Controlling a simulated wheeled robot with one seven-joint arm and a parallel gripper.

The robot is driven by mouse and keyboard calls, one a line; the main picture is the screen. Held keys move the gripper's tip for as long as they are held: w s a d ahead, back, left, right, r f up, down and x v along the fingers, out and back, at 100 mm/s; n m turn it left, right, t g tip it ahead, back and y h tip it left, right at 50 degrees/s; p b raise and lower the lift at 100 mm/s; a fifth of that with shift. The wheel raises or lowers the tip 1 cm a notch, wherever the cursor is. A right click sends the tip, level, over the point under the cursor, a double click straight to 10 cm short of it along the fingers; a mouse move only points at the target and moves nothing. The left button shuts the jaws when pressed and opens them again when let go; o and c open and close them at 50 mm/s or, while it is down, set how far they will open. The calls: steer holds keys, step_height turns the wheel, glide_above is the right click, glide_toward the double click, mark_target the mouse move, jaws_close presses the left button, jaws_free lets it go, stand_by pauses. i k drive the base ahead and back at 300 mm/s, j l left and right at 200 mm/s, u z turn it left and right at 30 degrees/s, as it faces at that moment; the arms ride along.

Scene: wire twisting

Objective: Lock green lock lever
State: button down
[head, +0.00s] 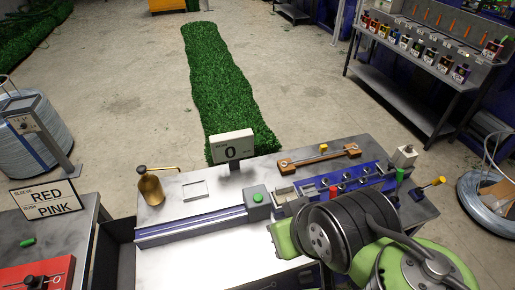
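A small upright lever with a green tip (399,176) stands near the right end of the blue-railed machine (190,229) on the workbench. A red-tipped lever (333,191) stands to its left, and a yellow-tipped lever (438,181) leans out at its right. A green round button (257,198) sits on a grey block at the middle of the machine. My black and green arm covers the front right of the bench, just below the green-tipped lever. My gripper's fingers cannot be made out. Whether anything touches the lever is hidden or too small to tell.
A counter display reading 0 (232,146) stands behind the machine. A brass oil can (150,186) stands at the bench's left. A wooden holder with a tool (319,157) lies at the back. A wire coil (492,200) lies on the floor right.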

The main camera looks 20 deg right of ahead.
mark_target(398, 183)
steer(key=z, duration=2)
steer(key=i+l, duration=0.45)
steer(key=l, duration=0.2)
steer(key=i+l+z, duration=0.1)
steer(key=i+l, duration=0.35)
steer(key=l, duration=0.25)
steer(key=i+l, duration=0.5)
steer(key=l, duration=0.15)
steer(key=i+l+u, duration=0.2)
steer(key=i, duration=0.9)
steer(key=i+j+z, duration=0.15)
steer(key=z, duration=0.15)
steer(key=i+j+z, duration=0.15)
steer(key=j+z, duration=0.3)
steer(key=z, duration=0.35)
steer(key=j+z, duration=0.2)
steer(key=z, duration=0.3)
steer(key=j+z, duration=0.2)
steer(key=z, duration=0.25)
steer(key=j+z, duration=0.15)
steer(key=z, duration=0.35)
